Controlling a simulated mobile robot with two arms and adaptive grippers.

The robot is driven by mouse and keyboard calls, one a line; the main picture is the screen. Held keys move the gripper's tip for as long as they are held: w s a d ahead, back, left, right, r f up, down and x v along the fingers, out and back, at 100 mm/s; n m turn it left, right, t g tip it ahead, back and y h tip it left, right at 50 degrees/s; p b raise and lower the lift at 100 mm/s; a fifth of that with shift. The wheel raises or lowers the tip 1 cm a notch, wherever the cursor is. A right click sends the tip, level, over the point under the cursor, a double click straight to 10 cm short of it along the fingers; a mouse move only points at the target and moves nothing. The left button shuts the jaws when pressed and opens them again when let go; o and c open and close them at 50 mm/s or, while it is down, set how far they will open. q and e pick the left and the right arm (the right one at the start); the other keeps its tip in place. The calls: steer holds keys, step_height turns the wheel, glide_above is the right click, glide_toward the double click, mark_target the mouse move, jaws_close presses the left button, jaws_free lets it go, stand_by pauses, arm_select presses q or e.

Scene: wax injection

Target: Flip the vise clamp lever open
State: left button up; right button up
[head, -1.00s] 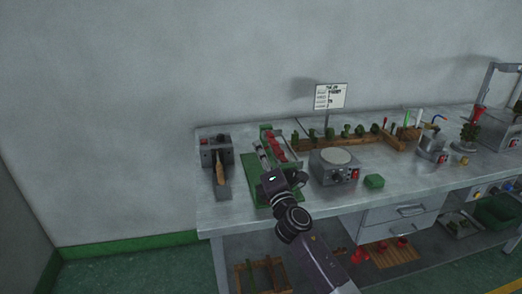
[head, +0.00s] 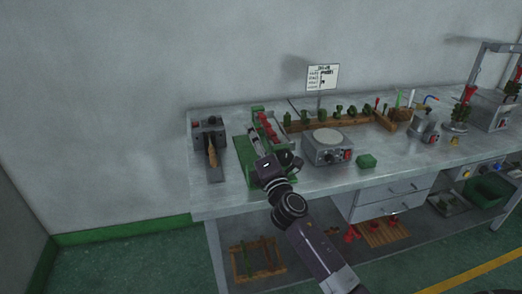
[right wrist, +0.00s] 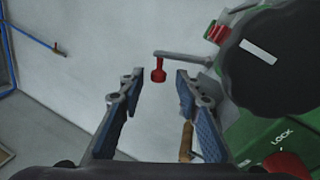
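The green vise clamp (head: 246,160) with red parts stands on the bench, left of the round-topped heater. In the right wrist view its grey lever (right wrist: 183,55) ends in a hanging red knob (right wrist: 158,74). A large black knob (right wrist: 275,55) and a green panel marked LOCK (right wrist: 262,132) are at the right. My right gripper (head: 284,163) is over the clamp's near part and hides some of it. In the right wrist view its fingers (right wrist: 161,80) are apart and empty. The red knob appears in the gap beyond the tips; contact is not visible. My left gripper is out of view.
A grey unit (head: 209,125) with a wooden-handled tool (head: 212,153) is left of the clamp. The round-topped heater (head: 327,149) and a green block (head: 366,161) are at the right. A wooden rack (head: 340,122) with several green pieces runs along the back.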

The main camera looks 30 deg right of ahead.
steer(key=v, duration=1)
steer(key=shift+s, duration=0.2)
